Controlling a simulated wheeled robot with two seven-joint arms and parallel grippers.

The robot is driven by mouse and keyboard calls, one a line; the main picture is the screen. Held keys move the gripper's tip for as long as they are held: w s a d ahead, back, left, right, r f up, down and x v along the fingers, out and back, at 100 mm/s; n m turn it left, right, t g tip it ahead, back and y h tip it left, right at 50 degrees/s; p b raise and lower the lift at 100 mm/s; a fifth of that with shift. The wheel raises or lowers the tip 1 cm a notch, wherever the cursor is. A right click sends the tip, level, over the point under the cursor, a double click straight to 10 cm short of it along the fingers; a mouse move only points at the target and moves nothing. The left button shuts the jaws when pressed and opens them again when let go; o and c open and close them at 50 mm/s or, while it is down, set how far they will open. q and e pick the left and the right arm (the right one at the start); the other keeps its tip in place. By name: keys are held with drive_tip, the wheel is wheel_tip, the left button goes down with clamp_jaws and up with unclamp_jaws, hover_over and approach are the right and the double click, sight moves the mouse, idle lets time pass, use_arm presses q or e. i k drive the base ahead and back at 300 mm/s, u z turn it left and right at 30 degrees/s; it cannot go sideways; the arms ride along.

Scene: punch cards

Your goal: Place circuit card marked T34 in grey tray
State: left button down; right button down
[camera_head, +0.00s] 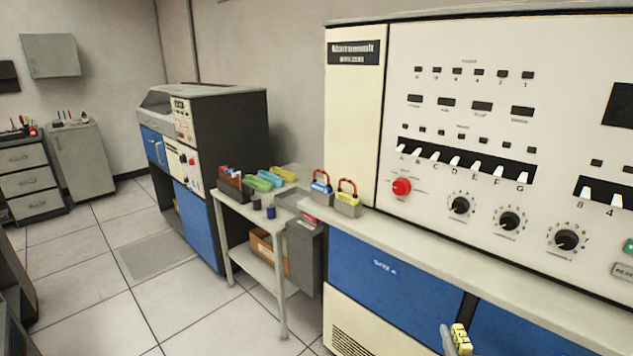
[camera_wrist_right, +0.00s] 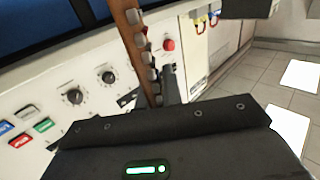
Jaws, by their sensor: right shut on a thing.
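My right gripper (camera_head: 449,338) is at the bottom edge of the head view, in front of the blue panel of the big console. It is shut on a card, whose yellow end (camera_head: 461,338) has dark marks too small to read. In the right wrist view the card (camera_wrist_right: 140,50) is a narrow brown board with several grey parts along it, standing up from the jaws. I cannot read T34 on it. A grey tray-like surface (camera_head: 289,199) is on the cart, but I cannot tell whether it is the grey tray. My left gripper is not in view.
The cart (camera_head: 235,208) carries a dark bin (camera_head: 235,185), colored items and two dark cups. Blue and yellow padlocks (camera_head: 320,185) stand in grey holders at the left of the console ledge (camera_head: 450,250). The ledge's middle is clear. Open tiled floor lies left of the cart.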

sight(287, 200)
drive_tip(key=u, duration=0.95)
drive_tip(key=i, duration=1.4)
drive_tip(key=u, duration=0.5)
drive_tip(key=i, duration=1.85)
drive_tip(key=z, duration=1.1)
drive_tip(key=i, duration=0.7)
drive_tip(key=z, duration=0.45)
